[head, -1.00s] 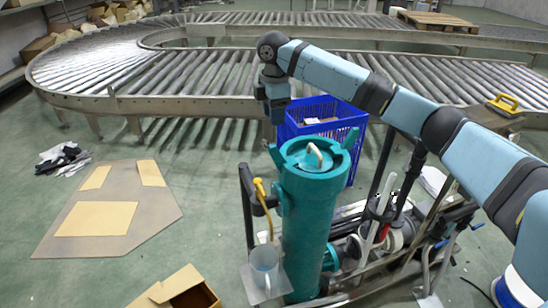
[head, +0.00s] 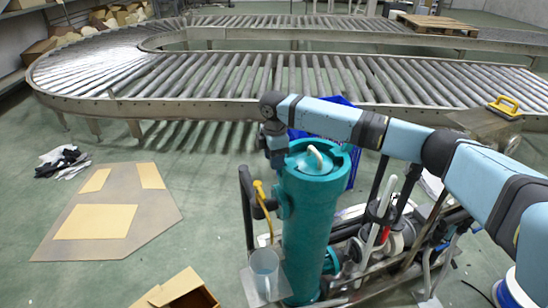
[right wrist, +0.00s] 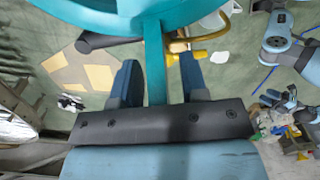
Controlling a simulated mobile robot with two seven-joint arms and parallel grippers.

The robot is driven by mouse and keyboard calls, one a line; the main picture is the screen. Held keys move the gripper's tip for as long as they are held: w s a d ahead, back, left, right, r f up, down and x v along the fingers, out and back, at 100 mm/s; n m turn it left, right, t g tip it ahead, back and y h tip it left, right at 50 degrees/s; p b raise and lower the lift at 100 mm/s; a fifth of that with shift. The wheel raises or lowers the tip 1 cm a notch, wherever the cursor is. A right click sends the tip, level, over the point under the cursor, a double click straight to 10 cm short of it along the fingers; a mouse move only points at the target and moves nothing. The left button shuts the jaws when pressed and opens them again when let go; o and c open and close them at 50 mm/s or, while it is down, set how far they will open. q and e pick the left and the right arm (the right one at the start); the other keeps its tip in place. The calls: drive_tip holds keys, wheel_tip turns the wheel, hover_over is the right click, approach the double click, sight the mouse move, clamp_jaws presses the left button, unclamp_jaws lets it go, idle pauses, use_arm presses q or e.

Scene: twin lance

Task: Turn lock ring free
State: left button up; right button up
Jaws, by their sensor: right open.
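A teal lock ring (head: 318,172) sits on top of the upright teal cylinder housing (head: 308,235), around a lid with a pale loop handle (head: 316,156). My right gripper (head: 277,158) is at the ring's left side, its arm reaching across above the ring. In the right wrist view the ring (right wrist: 200,12) fills the top, and a narrow teal lug runs down between the two blue fingers of my open right gripper (right wrist: 159,82). Gaps show on both sides of the lug, so the fingers straddle it without gripping.
A yellow-handled pipe (head: 261,195) and a clear jug (head: 265,270) stand just left of the housing. A blue crate (head: 342,102) and the roller conveyor (head: 200,104) are behind it. A cardboard box (head: 180,290) and flat board (head: 150,225) lie on the floor at left.

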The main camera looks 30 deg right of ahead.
clamp_jaws()
use_arm(q)
drive_tip(key=shift+r, duration=0.15)
use_arm(e)
drive_tip(key=s+n+p, duration=0.2)
drive_tip(key=p, duration=0.2)
drive_tip(key=s+d+n+p, duration=0.1)
drive_tip(key=s+n+p, duration=0.1)
drive_tip(key=s+p, duration=0.1)
drive_tip(key=s+n+p, duration=0.2)
drive_tip(key=s+p, duration=0.1)
drive_tip(key=p, duration=0.2)
drive_tip(key=shift+s+d+g, duration=0.1)
drive_tip(key=shift+d+g, duration=0.2)
drive_tip(key=shift+d, duration=0.1)
use_arm(q)
wheel_tip(320, 180, up, 11)
drive_tip(key=shift+a+r+p, duration=0.15)
drive_tip(key=shift+a+p, duration=0.2)
drive_tip(key=shift+a, duration=0.05)
use_arm(e)
drive_tip(key=shift+s+d+f, duration=0.1)
drive_tip(key=shift+s+d, duration=0.05)
drive_tip(key=shift+s, duration=0.15)
use_arm(q)
drive_tip(key=shift+s+f, duration=0.2)
